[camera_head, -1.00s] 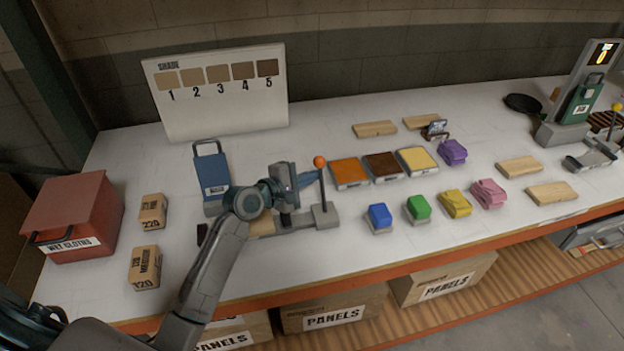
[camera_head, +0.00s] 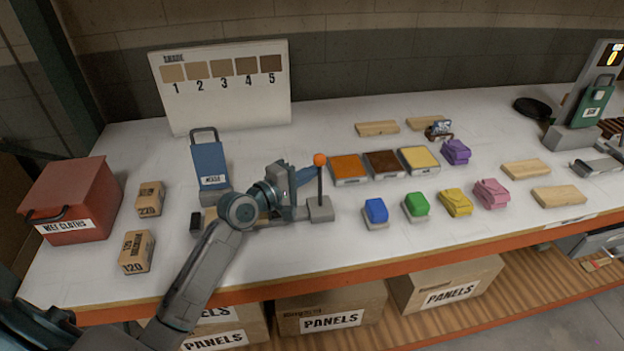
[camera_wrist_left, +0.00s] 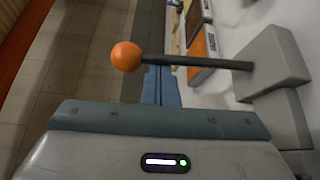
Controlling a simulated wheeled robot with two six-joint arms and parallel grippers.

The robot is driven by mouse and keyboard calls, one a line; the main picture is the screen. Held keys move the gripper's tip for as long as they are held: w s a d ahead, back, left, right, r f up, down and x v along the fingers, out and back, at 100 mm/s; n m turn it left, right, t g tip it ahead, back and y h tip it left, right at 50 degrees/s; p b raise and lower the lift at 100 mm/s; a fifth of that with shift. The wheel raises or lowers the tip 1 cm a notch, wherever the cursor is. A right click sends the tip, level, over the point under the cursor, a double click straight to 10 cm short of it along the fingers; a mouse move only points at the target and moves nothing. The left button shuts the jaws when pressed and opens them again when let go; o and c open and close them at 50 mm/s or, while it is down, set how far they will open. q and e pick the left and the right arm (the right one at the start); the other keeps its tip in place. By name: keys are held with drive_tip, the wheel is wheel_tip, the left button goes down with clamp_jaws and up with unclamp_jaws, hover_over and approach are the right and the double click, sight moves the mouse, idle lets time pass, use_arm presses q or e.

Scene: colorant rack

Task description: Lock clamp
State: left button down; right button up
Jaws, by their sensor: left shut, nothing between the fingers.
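The clamp (camera_head: 320,209) is a grey block on a low bar at the table's front, left of centre. Its dark lever stands upright and ends in an orange ball (camera_head: 319,159). In the left wrist view the lever (camera_wrist_left: 205,63) runs from the grey block (camera_wrist_left: 268,65) to the orange ball (camera_wrist_left: 126,56). My left gripper (camera_head: 308,177) is shut and empty, its blue fingers close beside the lever just below the ball. In the wrist view the blue fingers (camera_wrist_left: 160,88) reach up to the lever; I cannot tell whether they touch. My arm hides much of the clamp's bar.
A red box (camera_head: 68,200) and two small sanding boxes (camera_head: 137,252) lie to the left. Coloured blocks (camera_head: 376,211) and colour trays (camera_head: 348,168) stand to the right. A shade board (camera_head: 225,95) stands behind.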

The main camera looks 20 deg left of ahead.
use_arm(q)
drive_tip(key=shift+s+d+f+m+t+b, duration=0.2)
drive_tip(key=shift+s+d+m+t+b, duration=0.3)
drive_tip(key=shift+s+m+b, duration=0.2)
drive_tip(key=shift+s+d+b, duration=0.3)
drive_tip(key=shift+s+b, duration=0.25)
drive_tip(key=shift+b, duration=0.05)
drive_tip(key=shift+s+d+m+t+h+b, duration=0.3)
drive_tip(key=shift+s+d+m+h, duration=0.1)
drive_tip(key=shift+s+m, duration=0.25)
drive_tip(key=shift+s+d+f, duration=0.3)
drive_tip(key=shift+s+d, duration=0.25)
drive_tip(key=shift+s, duration=0.15)
drive_tip(key=shift+f, duration=0.1)
